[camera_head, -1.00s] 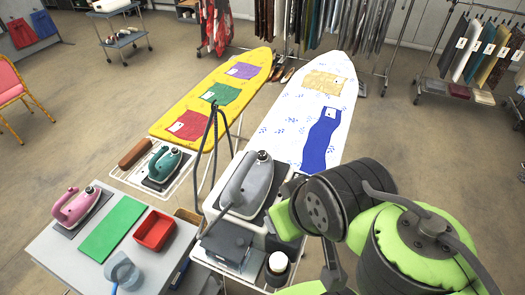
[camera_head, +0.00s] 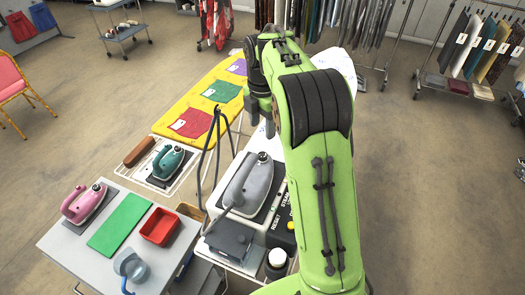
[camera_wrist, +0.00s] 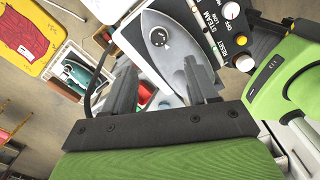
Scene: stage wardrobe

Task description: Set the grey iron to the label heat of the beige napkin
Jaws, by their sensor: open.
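The grey iron (camera_head: 250,184) lies on its dark rest on the station in front of me. It also shows in the wrist view (camera_wrist: 172,62), with a round dark dial (camera_wrist: 158,37) with pale marks on its body; I cannot read its setting. My gripper (camera_head: 261,125) is open and empty above the station, beyond the iron in the head view. In the wrist view its two fingers (camera_wrist: 160,75) stand apart, overlapping the iron's picture, with no contact visible. The beige napkin is hidden behind my arm in the head view.
A black control panel (camera_wrist: 213,28) with knobs and STEAM and RESET lettering adjoins the iron. The teal iron (camera_head: 168,160), pink iron (camera_head: 83,203) and red tray (camera_head: 159,227) are to the left. The yellow board (camera_head: 190,103) holds coloured cloths. A dark hose stand rises beside the grey iron.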

